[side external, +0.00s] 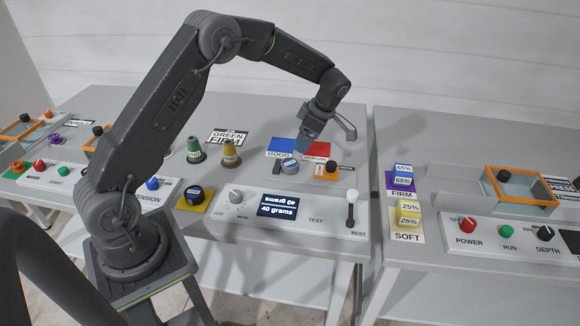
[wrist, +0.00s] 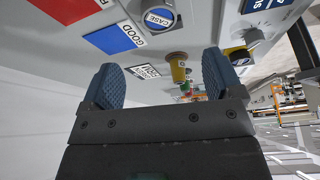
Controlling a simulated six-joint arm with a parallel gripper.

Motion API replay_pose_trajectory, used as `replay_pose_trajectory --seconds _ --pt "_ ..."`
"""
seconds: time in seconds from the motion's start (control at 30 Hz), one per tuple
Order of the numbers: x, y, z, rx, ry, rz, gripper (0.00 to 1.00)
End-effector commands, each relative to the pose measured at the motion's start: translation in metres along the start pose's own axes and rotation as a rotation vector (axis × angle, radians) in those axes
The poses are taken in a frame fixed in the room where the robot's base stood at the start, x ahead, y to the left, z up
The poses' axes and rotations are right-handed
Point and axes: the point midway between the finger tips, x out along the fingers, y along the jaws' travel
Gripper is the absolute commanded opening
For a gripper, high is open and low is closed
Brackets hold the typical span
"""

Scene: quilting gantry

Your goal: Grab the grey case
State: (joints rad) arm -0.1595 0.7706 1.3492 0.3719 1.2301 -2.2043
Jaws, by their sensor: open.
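The grey case (side external: 290,168) is a small round piece on the table, just in front of the blue GOOD pad (side external: 278,147). In the wrist view the case (wrist: 160,19) shows its CASE label at the top, beyond my fingertips, beside the blue GOOD pad (wrist: 114,39). My gripper (side external: 303,147) has blue fingers and hangs above the blue and red pads, behind the case in the side view. In the wrist view my gripper (wrist: 160,64) has its two fingers wide apart with nothing between them. It is apart from the case.
A red pad (side external: 316,149) adjoins the blue one. An orange piece with a dark knob (side external: 331,169) stands right of the case. Green (side external: 194,149) and yellow (side external: 229,153) spools stand to the left. A control panel with a 40 grams display (side external: 278,205) lies in front.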

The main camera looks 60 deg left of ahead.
Motion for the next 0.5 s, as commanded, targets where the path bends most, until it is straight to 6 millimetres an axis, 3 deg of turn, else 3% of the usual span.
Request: replay_pose_trajectory --seconds 0.2,0.5 --pt "0.044 -0.001 -0.001 0.003 0.002 -0.004 0.86" --pt "0.069 0.000 0.000 0.003 0.000 -0.002 0.86"
